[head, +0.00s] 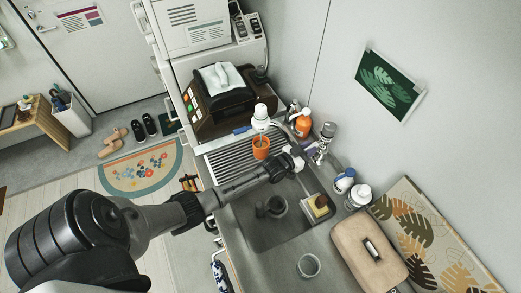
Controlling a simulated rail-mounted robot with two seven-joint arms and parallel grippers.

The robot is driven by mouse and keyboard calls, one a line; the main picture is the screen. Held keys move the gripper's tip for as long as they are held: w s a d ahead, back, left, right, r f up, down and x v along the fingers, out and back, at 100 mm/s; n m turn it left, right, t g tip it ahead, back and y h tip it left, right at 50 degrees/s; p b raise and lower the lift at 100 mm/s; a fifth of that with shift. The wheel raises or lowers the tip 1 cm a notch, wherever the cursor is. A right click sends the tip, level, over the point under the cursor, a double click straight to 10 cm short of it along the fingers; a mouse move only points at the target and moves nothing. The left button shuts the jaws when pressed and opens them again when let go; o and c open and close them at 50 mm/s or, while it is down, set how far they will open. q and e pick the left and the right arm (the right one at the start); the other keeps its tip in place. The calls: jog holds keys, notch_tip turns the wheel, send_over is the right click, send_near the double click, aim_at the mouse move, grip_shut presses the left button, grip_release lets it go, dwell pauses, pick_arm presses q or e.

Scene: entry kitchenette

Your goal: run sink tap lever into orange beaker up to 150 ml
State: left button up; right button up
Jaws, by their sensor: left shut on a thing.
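The orange beaker (261,149) stands on the ribbed drainboard left of the sink basin. A white rounded thing (260,113) shows directly above or behind it, and I cannot tell whether they touch. The metal sink tap (322,143) stands at the back of the sink, near the wall. My left gripper (295,157) reaches across the basin and is shut at the tap's lever, which its fingers largely hide. The beaker's water level and markings are too small to read. My right gripper is not in view.
The dark sink basin (262,226) holds a dark round thing. A yellow sponge (319,202), white bottles (358,196) and an orange bottle (303,123) stand around the tap. A clear cup (308,266) and a brown case (368,250) are in front.

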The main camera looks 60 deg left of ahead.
pick_arm(q)
jog(key=shift+w+r, duration=0.1)
jog(key=shift+r, duration=0.15)
jog(key=shift+a+f+h+b, duration=0.15)
jog(key=shift+h+b, duration=0.15)
jog(key=shift+b, duration=0.2)
jog(key=m+h+b, duration=0.1)
jog(key=a+h+b, duration=0.1)
jog(key=b, duration=0.1)
jog(key=shift+w+m, duration=0.1)
jog(key=shift+m, duration=0.3)
jog(key=shift+d+r+p, duration=0.1)
jog(key=shift+r+p, duration=0.1)
jog(key=shift+p, duration=0.15)
jog(key=o, duration=0.9)
jog(key=shift+f, duration=0.15)
